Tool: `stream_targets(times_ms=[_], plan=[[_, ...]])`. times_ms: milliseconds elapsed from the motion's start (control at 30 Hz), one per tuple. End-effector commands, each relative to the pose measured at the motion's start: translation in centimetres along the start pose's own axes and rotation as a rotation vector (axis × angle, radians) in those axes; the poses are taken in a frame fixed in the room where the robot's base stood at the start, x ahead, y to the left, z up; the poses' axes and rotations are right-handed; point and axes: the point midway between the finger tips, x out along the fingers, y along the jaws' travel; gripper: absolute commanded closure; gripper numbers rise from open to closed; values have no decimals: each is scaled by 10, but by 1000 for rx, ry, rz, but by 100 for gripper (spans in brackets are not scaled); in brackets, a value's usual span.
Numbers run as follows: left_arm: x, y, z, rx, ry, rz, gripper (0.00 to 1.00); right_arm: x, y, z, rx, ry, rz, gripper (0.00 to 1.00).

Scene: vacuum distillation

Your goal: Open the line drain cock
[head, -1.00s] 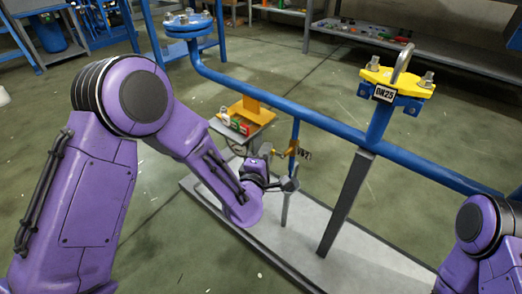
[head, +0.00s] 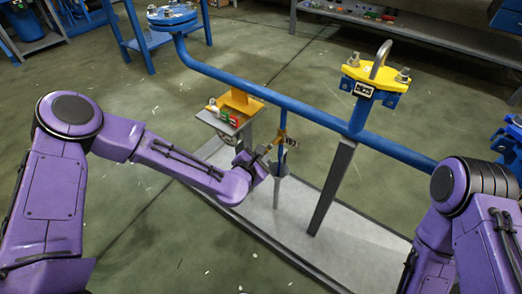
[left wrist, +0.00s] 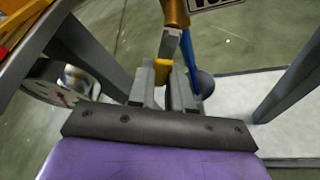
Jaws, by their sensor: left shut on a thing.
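The line drain cock (head: 281,137) is a small brass-yellow valve on a thin blue drop pipe below the long blue line. A small dark tag hangs beside it. My left gripper (head: 263,153) is at the cock from the left and below. In the left wrist view the cock body (left wrist: 175,13) is at the top, with its lever (left wrist: 169,46) coming down between the fingers. My left gripper (left wrist: 168,88) is shut on that lever, whose yellow end shows between the finger pads. My right arm shows at the right edge, its gripper out of view.
The blue line (head: 300,115) runs above, with a yellow clamp (head: 376,75) and a grey support post (head: 332,187) to the right. A small grey stand (head: 225,120) with coloured items is close left of the cock. A pale base plate (head: 290,215) lies below.

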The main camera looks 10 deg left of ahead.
Motion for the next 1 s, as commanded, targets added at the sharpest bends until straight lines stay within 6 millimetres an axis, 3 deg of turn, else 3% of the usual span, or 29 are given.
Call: stream_targets(times_ms=[400,1000], plan=[[-1,-14,2,-232,-2,-102,100,5,0,3,1,-1,0,100],[-2,-17,3,-290,-2,-128,100,6,-1,3,1,-1,0,100]])
